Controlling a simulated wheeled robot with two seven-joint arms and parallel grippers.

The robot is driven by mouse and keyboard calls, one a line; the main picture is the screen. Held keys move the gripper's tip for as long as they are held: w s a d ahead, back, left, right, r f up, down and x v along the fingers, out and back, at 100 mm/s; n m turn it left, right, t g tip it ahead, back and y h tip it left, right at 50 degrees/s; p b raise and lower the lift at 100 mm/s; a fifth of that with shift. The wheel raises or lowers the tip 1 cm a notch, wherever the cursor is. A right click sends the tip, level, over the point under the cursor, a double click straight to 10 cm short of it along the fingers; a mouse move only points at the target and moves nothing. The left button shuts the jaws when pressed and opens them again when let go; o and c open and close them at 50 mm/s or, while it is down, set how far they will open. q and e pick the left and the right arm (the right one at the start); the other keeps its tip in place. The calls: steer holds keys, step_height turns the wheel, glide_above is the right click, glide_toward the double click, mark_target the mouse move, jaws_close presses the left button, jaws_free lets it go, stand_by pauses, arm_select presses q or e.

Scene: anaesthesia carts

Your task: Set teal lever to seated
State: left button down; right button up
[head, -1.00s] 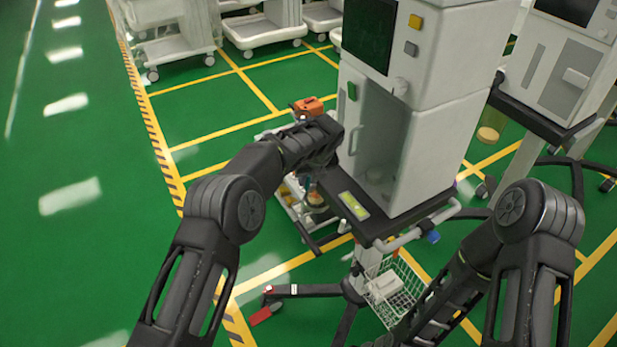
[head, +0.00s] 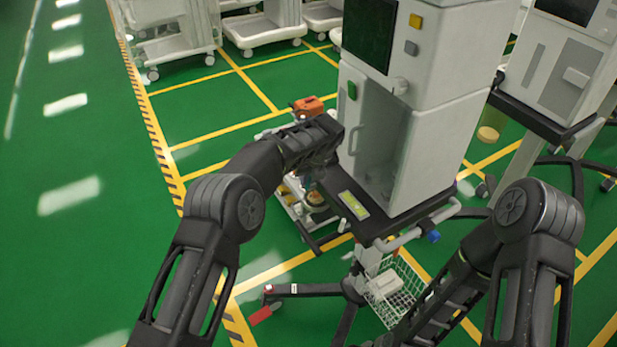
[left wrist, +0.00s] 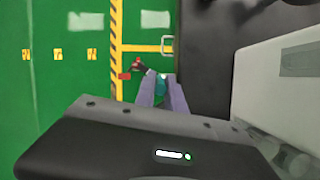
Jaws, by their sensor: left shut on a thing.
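The teal lever (left wrist: 161,84) shows in the left wrist view as a small teal patch between my two fingers. My left gripper (left wrist: 162,94) is shut on it, at the side of the grey-white anaesthesia cart (left wrist: 285,90). In the head view my left arm reaches to the left side of the cart (head: 425,150), and its wrist hides most of the gripper and the lever. The lever's angle cannot be told. My right arm runs down to the bottom edge of the head view, and its gripper is out of the picture.
A wire basket (head: 397,292) hangs low on the cart, above dark legs with a red pedal (head: 264,314). A small trolley with an orange item (head: 307,105) stands behind my left arm. Another cart (head: 560,65) stands right. Green floor (head: 80,250) is clear at left.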

mark_target(309, 186)
stand_by(0.8)
arm_select(q)
steer(key=shift+s+d+f+t+b, duration=0.2)
steer(key=shift+f+t+b, duration=0.1)
steer(key=shift+b, duration=0.6)
steer(key=t+y+b, duration=0.1)
steer(key=b, duration=0.3)
steer(key=s+d+f+t+y+b, duration=0.1)
steer(key=t+b, duration=0.1)
steer(key=b, duration=0.2)
steer(key=s+t+y+b, duration=0.1)
steer(key=b, duration=0.3)
steer(key=shift+d+f+t, duration=0.15)
steer(key=shift+f+t, duration=0.1)
steer(key=shift+t, duration=0.05)
steer(key=shift+r+t+y+b, duration=0.15)
steer(key=shift+t+y+b, duration=0.25)
steer(key=shift+b, duration=0.4)
steer(key=shift+s, duration=0.1)
steer(key=c, duration=1.7)
jaws_free()
steer(key=shift+r, duration=0.1)
